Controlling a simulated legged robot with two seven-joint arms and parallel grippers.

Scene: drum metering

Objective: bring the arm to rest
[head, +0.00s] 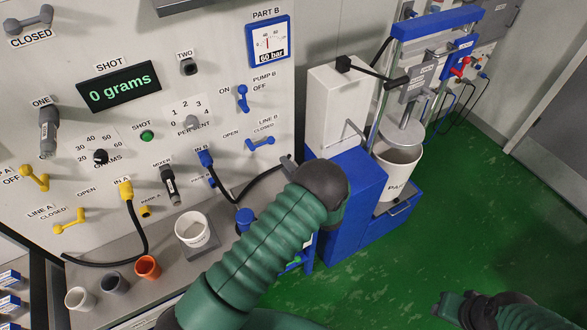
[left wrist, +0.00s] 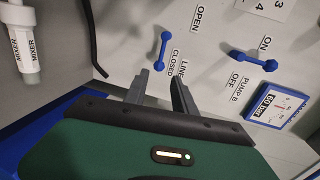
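My left arm reaches up from the bottom of the head view. Its left gripper (head: 288,162) is mostly hidden behind the dark wrist, in front of the panel. In the left wrist view the two fingers of the left gripper (left wrist: 159,78) stand apart with nothing between them. Just beyond the tips is the blue line B handle (left wrist: 162,51), which also shows in the head view (head: 260,143); a gap seems to separate them. My right gripper (head: 445,302) is low at the right, over the green floor, small and dark; its opening is unclear.
The blue pump B lever (left wrist: 252,62) and the 60 bar gauge (left wrist: 276,104) are near the left gripper. A shelf holds a white cup (head: 193,230) and an orange cup (head: 147,267). A blue stand (head: 345,205) and a white pail (head: 394,178) stand right of the arm.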

